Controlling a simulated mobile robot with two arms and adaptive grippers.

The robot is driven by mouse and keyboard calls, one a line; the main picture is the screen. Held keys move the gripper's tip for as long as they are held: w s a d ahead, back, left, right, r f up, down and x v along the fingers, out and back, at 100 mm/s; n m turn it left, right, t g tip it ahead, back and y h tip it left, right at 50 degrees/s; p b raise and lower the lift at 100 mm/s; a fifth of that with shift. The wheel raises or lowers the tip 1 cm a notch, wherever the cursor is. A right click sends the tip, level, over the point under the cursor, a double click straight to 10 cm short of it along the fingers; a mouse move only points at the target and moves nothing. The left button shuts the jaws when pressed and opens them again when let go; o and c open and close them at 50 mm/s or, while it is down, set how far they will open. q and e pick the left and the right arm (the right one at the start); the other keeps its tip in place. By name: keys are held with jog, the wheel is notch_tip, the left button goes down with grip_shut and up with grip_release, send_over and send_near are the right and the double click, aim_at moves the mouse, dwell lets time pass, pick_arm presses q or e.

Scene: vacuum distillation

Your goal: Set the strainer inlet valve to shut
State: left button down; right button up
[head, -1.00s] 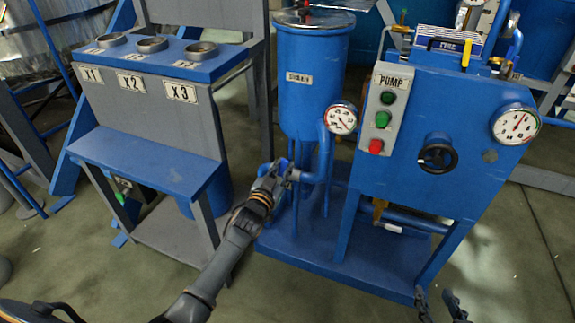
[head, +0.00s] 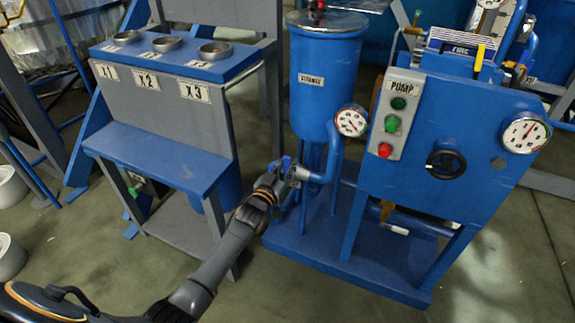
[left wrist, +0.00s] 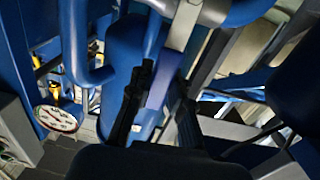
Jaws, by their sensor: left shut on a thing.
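The strainer (head: 325,100) is a tall blue tank in the middle of the head view. A blue inlet pipe (head: 327,174) bends out low at its front, and the inlet valve with a small blue lever (head: 287,163) sits at its end. My left gripper (head: 281,173) is at this valve, shut on the lever. In the left wrist view the blue lever (left wrist: 161,87) lies between the dark fingers of my left gripper (left wrist: 158,112), beside the grey valve body (left wrist: 183,24). The lever's exact angle is hard to tell. My right gripper is not in view.
A round gauge (head: 352,121) stands just above the pipe. The pump panel (head: 396,113), with buttons and a black handwheel (head: 446,164) nearby, is to the right. A blue and grey rack (head: 160,160) stands close to my arm's left. Floor in front is open.

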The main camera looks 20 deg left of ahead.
pick_arm(q)
jog(key=c, duration=1.2)
grip_release()
jog(key=s, duration=1.2)
jog(key=shift+a, duration=0.25)
jog(key=shift+f, duration=0.1)
